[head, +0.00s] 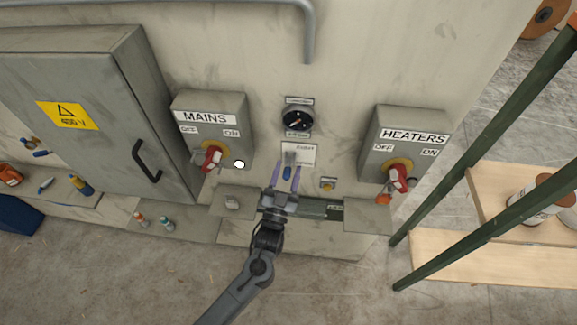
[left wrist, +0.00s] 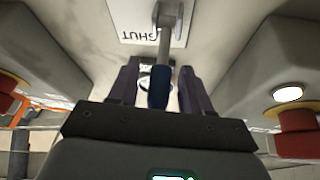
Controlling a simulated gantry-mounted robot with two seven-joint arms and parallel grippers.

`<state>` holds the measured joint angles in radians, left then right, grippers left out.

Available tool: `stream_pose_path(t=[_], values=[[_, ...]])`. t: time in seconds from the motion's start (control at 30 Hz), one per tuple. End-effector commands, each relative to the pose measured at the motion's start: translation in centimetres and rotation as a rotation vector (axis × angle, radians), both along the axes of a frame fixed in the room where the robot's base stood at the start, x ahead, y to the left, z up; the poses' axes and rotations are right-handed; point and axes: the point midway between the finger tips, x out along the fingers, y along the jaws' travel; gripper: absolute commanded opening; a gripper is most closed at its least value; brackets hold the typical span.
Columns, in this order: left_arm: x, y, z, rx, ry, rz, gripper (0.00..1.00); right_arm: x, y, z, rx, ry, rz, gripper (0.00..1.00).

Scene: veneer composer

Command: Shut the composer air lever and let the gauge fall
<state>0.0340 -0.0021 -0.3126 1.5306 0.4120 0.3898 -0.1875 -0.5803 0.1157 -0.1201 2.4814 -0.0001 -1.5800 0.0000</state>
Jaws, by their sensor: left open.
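The air lever, a grey metal arm with a blue grip (head: 287,172), hangs down in front of a white label plate (head: 302,147) on the wall. My left gripper (head: 285,178) is open, with one finger on each side of the grip. In the left wrist view the blue grip (left wrist: 158,88) stands between the two dark fingers, and an upside-down "SHUT" shows on the plate (left wrist: 130,17). Contact cannot be made out. The round black gauge (head: 297,120) is above the lever. Its reddish needle slants to the lower left; the scale is too small to read. My right gripper is not in view.
The MAINS box (head: 210,125) with a red switch is left of the lever, the HEATERS box (head: 408,140) right. A white lamp (head: 239,164) glows beside MAINS. A small yellow button (head: 328,184) sits right of the lever. A green rack (head: 490,130) stands at right.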

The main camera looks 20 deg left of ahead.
Motion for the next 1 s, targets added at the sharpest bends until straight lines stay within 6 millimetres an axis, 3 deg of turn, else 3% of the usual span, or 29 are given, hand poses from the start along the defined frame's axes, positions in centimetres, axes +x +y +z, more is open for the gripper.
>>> stream_pose_path(t=[0.2, 0.53, 0.87, 1.0], values=[[1.5, 0.1, 0.6, -0.001, 0.000, 0.000, 0.48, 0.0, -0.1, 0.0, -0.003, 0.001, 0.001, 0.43], [1.7, 0.2, 0.7, 0.000, 0.001, 0.000, 0.48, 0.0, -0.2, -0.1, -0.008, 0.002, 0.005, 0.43], [1.7, 0.2, 0.7, 0.000, 0.001, 0.000, 0.00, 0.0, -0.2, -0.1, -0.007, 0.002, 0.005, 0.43], [1.7, 0.2, 0.7, 0.000, 0.001, 0.000, 0.00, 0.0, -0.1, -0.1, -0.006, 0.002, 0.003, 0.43]])
